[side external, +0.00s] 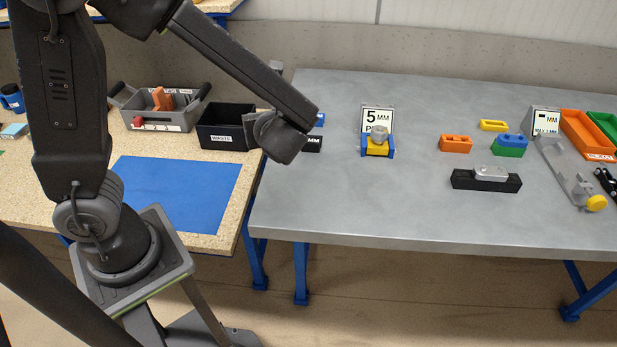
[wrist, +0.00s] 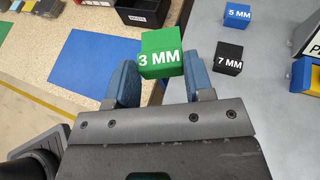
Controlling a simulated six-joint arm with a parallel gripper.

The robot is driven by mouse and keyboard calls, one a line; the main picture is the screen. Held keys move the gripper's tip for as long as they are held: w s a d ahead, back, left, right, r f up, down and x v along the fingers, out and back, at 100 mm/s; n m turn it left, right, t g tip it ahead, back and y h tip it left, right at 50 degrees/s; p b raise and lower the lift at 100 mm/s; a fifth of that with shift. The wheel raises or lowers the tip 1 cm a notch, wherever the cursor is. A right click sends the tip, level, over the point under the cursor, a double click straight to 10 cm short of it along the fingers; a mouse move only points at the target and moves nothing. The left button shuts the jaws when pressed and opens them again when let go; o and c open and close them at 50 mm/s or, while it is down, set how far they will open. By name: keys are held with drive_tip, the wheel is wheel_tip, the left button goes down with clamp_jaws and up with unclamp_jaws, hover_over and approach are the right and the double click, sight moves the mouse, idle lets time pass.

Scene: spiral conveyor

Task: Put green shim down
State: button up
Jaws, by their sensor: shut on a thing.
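The green shim (wrist: 160,45), a block marked "3 MM", is between the two blue fingers of my gripper (wrist: 161,80) in the wrist view. The fingers are shut on it. Below it the wrist view shows the gap between the wooden bench and the grey metal table. In the side view my wrist (side external: 280,135) is above the left edge of the grey table (side external: 350,210). The shim and fingertips are hidden there behind my arm.
A blue shim marked "5 MM" (wrist: 237,15) and a black shim marked "7 MM" (wrist: 228,58) lie on the grey table. A "5 MM" sign (side external: 377,119) stands behind a blue and yellow fixture (side external: 378,150). A black bin (side external: 222,128) and blue mat (side external: 178,190) are on the wooden bench.

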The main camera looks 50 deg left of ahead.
hover_over(312, 192)
wheel_tip(312, 192, down, 6)
drive_tip(key=shift+f, duration=2.25)
drive_tip(key=shift+f, duration=0.15)
drive_tip(key=o, duration=1)
